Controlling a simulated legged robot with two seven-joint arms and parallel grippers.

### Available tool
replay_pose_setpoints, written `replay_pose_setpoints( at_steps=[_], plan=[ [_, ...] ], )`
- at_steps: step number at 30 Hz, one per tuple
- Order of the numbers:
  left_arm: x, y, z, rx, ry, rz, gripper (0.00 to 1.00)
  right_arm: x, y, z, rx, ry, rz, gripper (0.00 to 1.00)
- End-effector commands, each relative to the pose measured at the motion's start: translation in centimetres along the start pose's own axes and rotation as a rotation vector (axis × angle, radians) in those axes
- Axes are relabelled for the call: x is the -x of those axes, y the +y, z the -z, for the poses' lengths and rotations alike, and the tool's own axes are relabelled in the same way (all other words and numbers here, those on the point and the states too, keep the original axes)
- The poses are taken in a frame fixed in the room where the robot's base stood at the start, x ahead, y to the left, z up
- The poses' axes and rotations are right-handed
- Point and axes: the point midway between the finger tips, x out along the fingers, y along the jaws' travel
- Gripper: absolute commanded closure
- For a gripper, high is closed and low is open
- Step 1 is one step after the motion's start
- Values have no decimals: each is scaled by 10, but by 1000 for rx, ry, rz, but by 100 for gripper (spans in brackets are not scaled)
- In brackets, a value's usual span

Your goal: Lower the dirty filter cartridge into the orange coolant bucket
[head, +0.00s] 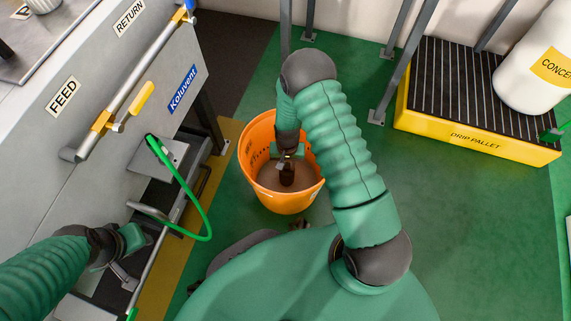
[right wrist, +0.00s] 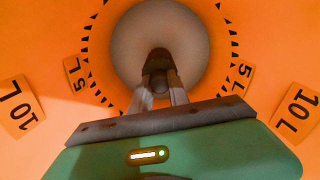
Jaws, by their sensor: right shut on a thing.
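The orange coolant bucket (head: 291,203) stands on the green floor, with murky grey-brown liquid inside. My right gripper (head: 285,160) reaches straight down inside its rim. It is shut on the dark brown filter cartridge (head: 287,176), which hangs roughly upright near the bucket's middle. In the right wrist view the two fingers (right wrist: 159,92) grip the near end of the cartridge (right wrist: 158,62), with bucket wall around it. The cartridge's lower end is hidden, so I cannot tell whether it touches the liquid. My left gripper (head: 133,238) is by the grey machine; its fingers are unclear.
The grey machine (head: 105,150) stands left of the bucket, with a rail, a yellow handle (head: 141,98) and a green hose (head: 207,213) looping out. A yellow drip pallet (head: 470,140) with a white container (head: 535,75) is at upper right. Green floor right of the bucket is clear.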

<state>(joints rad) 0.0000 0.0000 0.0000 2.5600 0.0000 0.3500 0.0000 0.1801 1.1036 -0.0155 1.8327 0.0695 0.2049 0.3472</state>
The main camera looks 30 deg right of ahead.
Motion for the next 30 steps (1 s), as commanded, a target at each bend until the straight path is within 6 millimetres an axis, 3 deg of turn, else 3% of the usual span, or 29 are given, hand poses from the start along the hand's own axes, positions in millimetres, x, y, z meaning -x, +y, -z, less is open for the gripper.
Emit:
replay_pose_setpoints(
  at_steps=[30],
  plan=[
    [-9,0,-2,0,0,0,64,-16,0,0,0,0,0,100]
  ],
)
